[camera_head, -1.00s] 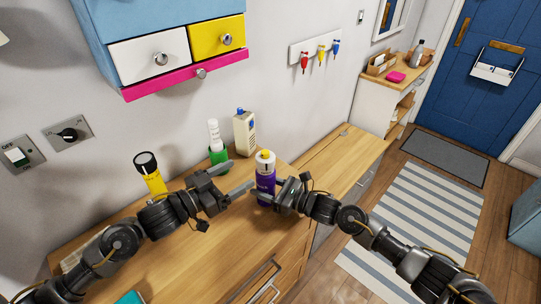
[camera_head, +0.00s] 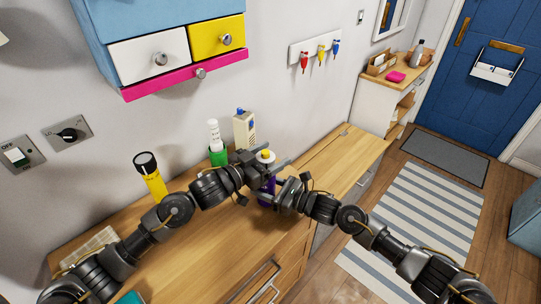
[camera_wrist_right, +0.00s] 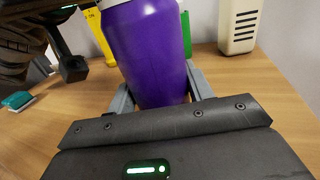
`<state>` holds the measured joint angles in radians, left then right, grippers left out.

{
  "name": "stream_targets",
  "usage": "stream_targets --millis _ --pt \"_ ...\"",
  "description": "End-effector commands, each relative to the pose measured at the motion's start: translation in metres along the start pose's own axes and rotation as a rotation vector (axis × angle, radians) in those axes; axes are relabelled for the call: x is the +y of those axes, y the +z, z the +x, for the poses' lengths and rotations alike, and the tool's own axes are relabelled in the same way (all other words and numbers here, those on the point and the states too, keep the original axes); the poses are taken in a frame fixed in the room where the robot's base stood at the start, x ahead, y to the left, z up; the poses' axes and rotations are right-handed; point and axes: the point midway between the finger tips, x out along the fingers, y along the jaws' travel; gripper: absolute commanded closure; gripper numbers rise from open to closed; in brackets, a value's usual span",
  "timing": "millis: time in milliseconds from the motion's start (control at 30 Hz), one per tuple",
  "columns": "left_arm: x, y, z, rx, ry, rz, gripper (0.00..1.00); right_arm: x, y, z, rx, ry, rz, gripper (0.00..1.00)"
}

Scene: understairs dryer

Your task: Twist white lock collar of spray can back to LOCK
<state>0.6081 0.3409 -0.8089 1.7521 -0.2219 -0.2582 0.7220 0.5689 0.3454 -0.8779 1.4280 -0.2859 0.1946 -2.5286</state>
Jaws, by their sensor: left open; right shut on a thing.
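The purple spray can (camera_head: 266,186) stands upright on the wooden counter, and its body also fills the middle of the right wrist view (camera_wrist_right: 148,55). Its white collar (camera_head: 265,157) with a yellow top shows just above the left gripper. My right gripper (camera_head: 268,197) is shut on the can's lower body, with a finger on each side. My left gripper (camera_head: 273,166) is open at the height of the can's upper part, its fingers around or beside the collar; I cannot tell if they touch it. The collar's marks are too small to read.
A drawer cabinet (camera_head: 170,50) hangs above. The counter right of the can is clear.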

Motion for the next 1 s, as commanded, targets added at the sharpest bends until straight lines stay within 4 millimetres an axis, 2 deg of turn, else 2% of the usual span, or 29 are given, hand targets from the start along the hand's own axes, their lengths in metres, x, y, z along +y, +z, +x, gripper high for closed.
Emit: stream_targets --millis 167,500,533,667,1000 --pt "0.0000 0.0001 -0.0001 0.000 0.000 0.000 0.28 -0.0003 -0.0003 -0.0002 0.001 -0.001 0.000 0.80" --pt "-0.0002 0.0002 -0.0003 0.000 0.000 0.000 0.71 -0.0002 -0.0003 -0.0001 0.001 0.000 0.000 0.80" --pt "-0.0003 0.0002 -0.0003 0.000 0.000 0.000 0.73 -0.0002 -0.0003 -0.0001 0.001 0.000 0.000 0.80" --pt "-0.0009 0.0000 0.0002 0.001 0.028 0.002 0.73 -0.0001 -0.0002 -0.0001 0.000 0.000 0.000 0.80" --pt "0.0045 -0.0001 0.0000 -0.001 0.335 0.003 0.73 0.0005 -0.0002 0.0001 0.000 0.001 0.000 0.80"
